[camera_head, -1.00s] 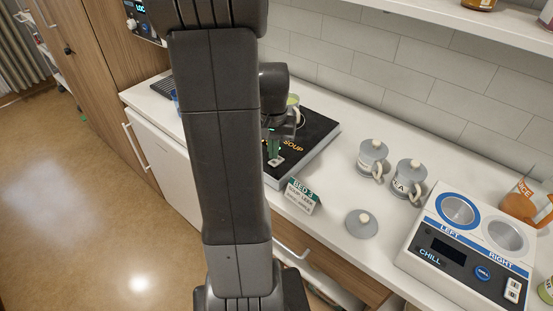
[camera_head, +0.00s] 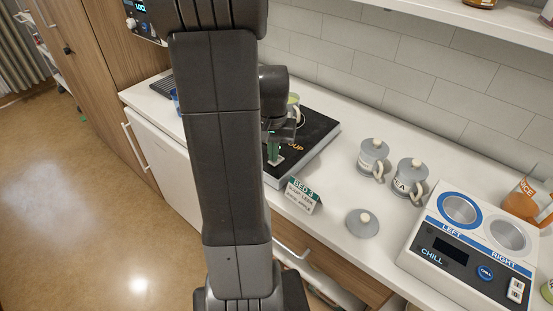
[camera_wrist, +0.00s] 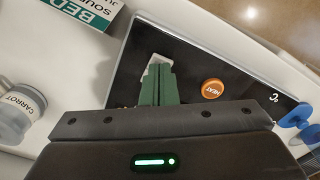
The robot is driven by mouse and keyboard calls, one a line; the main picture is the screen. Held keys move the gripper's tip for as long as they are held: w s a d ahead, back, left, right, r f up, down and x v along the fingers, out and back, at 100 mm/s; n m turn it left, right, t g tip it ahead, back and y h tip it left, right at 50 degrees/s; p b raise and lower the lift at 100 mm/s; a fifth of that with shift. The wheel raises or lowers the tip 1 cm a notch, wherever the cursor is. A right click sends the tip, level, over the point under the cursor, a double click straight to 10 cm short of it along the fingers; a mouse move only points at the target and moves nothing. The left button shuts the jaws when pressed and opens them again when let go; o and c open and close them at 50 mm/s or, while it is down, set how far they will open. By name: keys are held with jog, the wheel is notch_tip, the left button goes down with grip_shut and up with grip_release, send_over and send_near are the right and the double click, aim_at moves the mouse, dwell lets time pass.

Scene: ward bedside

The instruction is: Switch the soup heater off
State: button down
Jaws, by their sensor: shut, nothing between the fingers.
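The soup heater (camera_head: 318,131) is a flat black-topped unit with orange SOUP lettering on the counter, partly hidden by my arm. In the wrist view its black panel (camera_wrist: 210,55) carries an orange HEAT button (camera_wrist: 212,88) and a white switch (camera_wrist: 160,60). My gripper (camera_head: 275,156) is shut and empty, pointing down over the heater's near edge. In the wrist view its green fingertips (camera_wrist: 158,72) are at the white switch and cover part of it. I cannot tell whether they touch it, or which way the switch is set.
A BED 3 card (camera_head: 304,196) stands just in front of the heater. Two lidded cups (camera_head: 373,158) and a loose grey lid (camera_head: 362,223) are to the right. A chiller with two wells (camera_head: 470,250) stands further right. The counter between is clear.

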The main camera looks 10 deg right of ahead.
jog(key=shift+f+b, duration=0.3)
jog(key=shift+f, duration=0.15)
notch_tip(320, 180, up, 7)
jog(key=p, duration=0.5)
jog(key=shift+p, duration=0.35)
dwell(0.4)
notch_tip(320, 180, down, 7)
jog(key=b, duration=0.5)
jog(key=shift+b, duration=0.4)
jog(key=shift+r, duration=0.1)
jog(key=shift+r+p, duration=0.15)
jog(key=shift+p, duration=0.15)
